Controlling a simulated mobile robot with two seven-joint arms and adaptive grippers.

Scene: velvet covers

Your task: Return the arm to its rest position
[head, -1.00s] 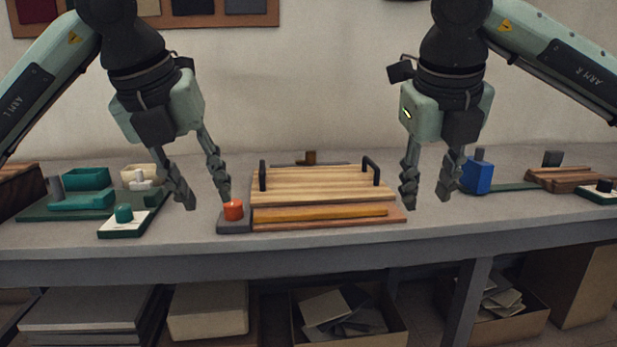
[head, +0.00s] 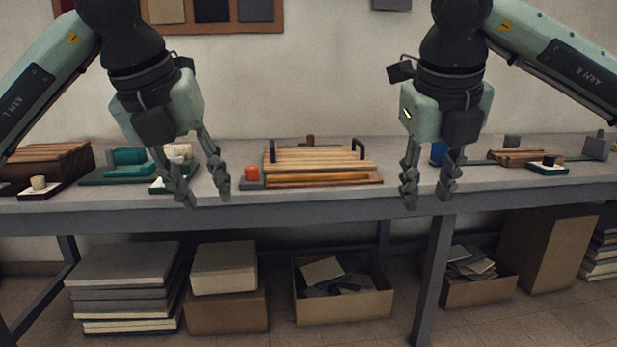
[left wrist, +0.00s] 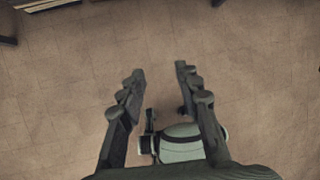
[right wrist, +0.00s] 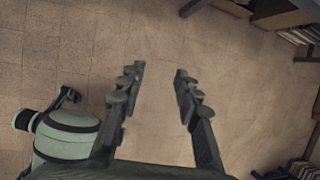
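My left gripper (head: 207,193) hangs fingers down at the left of the head view, in front of the bench. Its fingers are apart with nothing between them; the left wrist view (left wrist: 157,80) shows only floor beyond them. My right gripper (head: 427,193) hangs the same way at the right of the head view. Its fingers are also apart and empty, with floor beyond them in the right wrist view (right wrist: 159,75). Both arms are bent alike, and neither gripper touches anything.
A grey bench (head: 300,212) runs across ahead. It carries a slatted wooden press (head: 320,162), an orange-topped block (head: 252,174), teal trays (head: 127,170) and a blue object (head: 438,152) partly behind my right gripper. Boxes (head: 342,305) and stacked boards (head: 125,280) stand beneath. The floor in front is clear.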

